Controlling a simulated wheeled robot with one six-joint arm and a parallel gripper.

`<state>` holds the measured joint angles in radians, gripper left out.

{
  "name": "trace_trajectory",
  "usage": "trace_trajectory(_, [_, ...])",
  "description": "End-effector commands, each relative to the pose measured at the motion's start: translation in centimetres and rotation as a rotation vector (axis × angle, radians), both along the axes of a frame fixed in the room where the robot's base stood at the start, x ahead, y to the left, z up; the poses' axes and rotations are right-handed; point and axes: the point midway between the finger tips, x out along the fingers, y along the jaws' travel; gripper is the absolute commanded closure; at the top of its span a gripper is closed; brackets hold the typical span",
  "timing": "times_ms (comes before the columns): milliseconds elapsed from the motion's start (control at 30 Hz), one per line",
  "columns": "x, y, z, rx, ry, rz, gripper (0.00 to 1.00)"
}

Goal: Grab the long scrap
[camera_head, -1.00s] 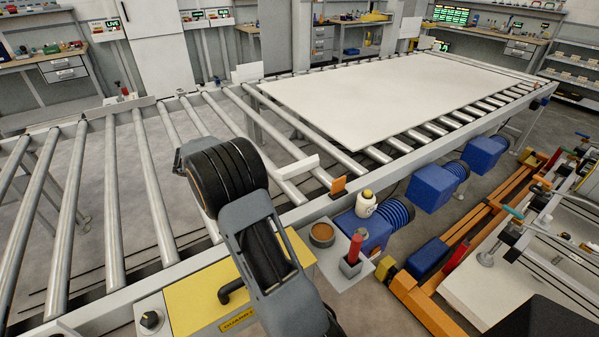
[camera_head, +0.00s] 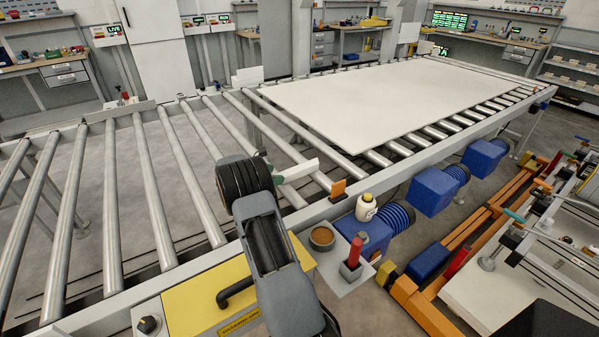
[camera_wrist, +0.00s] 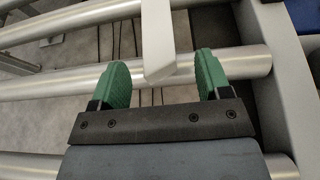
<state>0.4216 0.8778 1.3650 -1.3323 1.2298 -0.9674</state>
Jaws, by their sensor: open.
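The long scrap (camera_head: 298,171) is a narrow white strip lying across the rollers, just beyond the end of my arm in the head view. In the wrist view the scrap (camera_wrist: 157,38) runs down from the top edge, and its near end lies between the green fingertips. My gripper (camera_wrist: 163,75) is open, with one finger on each side of that end and a gap showing on both sides.
A large white sheet (camera_head: 375,98) lies on the rollers beyond. An orange block (camera_head: 338,188) stands on the conveyor's side rail. The rollers at left are bare.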

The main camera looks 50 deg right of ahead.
Motion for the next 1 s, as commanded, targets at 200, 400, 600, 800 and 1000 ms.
trace_trajectory(200, [-0.3, -1.2, -0.3, 0.000, -0.001, -0.001, 0.29])
trace_trajectory(400, [-0.9, -3.6, -1.3, 0.001, 0.000, -0.002, 0.29])
trace_trajectory(600, [-1.2, -4.8, -1.8, 0.000, -0.001, 0.001, 0.29])
trace_trajectory(800, [-1.2, -4.7, -1.8, 0.000, -0.001, 0.001, 0.35])
trace_trajectory(1000, [-1.2, -4.7, -1.8, 0.000, -0.001, 0.001, 0.54])
